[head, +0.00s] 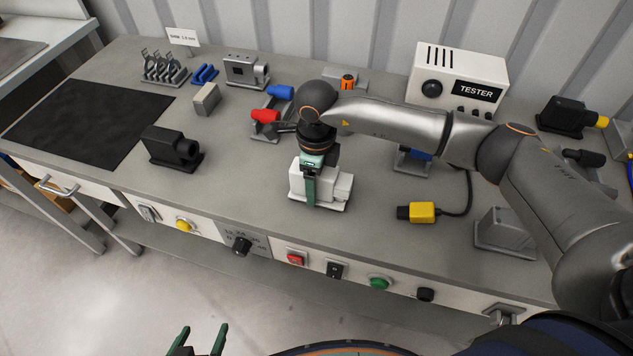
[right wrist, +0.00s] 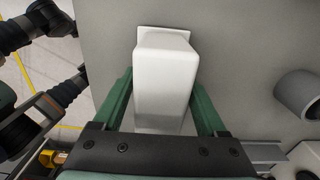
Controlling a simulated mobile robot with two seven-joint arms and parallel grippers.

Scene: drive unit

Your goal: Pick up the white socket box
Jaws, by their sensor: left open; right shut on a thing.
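The white socket box (head: 335,186) stands on the grey workbench, a little right of the middle in the head view. It also shows in the right wrist view (right wrist: 164,85), between the two green fingers. My right gripper (head: 311,187) comes down on it from above, with a finger along its front side. The right gripper (right wrist: 165,110) is shut on the white socket box. The box's base appears to be at the bench top; I cannot tell whether it is lifted. My left gripper (head: 202,341) is open and empty at the bottom edge of the head view, in front of the bench.
Nearby are a black unit (head: 172,149) to the left, red (head: 265,115) and blue (head: 281,92) parts behind, and a yellow connector (head: 422,212) on a cable to the right. A tester (head: 456,80) stands at the back.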

